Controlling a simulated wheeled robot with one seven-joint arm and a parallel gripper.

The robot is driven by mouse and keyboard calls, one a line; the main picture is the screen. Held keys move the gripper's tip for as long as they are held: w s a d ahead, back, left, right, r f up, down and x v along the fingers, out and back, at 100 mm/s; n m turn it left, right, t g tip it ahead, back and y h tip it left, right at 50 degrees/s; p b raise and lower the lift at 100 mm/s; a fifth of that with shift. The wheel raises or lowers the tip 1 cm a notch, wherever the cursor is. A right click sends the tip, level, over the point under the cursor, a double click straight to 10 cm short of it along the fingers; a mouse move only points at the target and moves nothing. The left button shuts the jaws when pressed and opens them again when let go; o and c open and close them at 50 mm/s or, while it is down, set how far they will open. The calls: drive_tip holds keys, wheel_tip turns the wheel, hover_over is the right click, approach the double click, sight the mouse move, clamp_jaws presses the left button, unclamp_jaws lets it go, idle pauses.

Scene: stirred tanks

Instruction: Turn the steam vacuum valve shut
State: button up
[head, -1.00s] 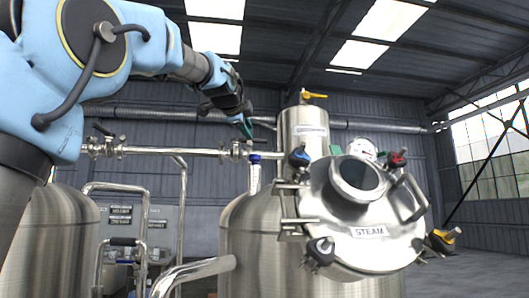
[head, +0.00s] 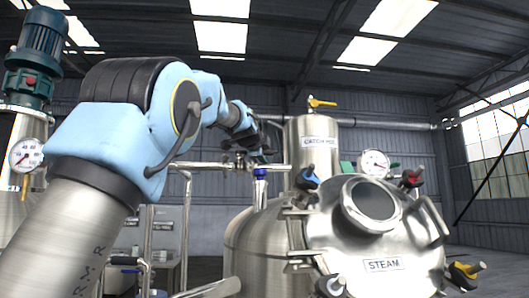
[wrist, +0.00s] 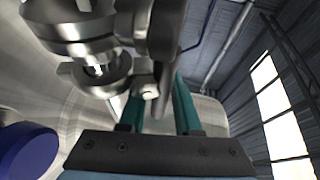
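The steel tank labelled STEAM (head: 383,265) stands at the right in the head view. A horizontal steel pipe behind it carries a clamped valve (head: 240,160), which I take to be the steam vacuum valve. My gripper (head: 259,157) is at this valve, partly hidden by my arm. In the wrist view my gripper (wrist: 160,95) has its two teal fingers apart. The valve's steel body (wrist: 85,35) is close at the upper left. A dark lever (wrist: 165,55) and a bolt head reach between the fingers. I cannot tell if the fingers touch the lever.
The catch pot cylinder (head: 315,145) with a yellow handle (head: 320,102) stands right of my gripper. A blue part (wrist: 28,150) is at lower left in the wrist view.

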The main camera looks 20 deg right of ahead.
drive_tip(key=shift+w, duration=0.1)
drive_tip(key=shift+c, duration=0.2)
clamp_jaws()
drive_tip(key=shift+f, duration=0.1)
idle(1.2)
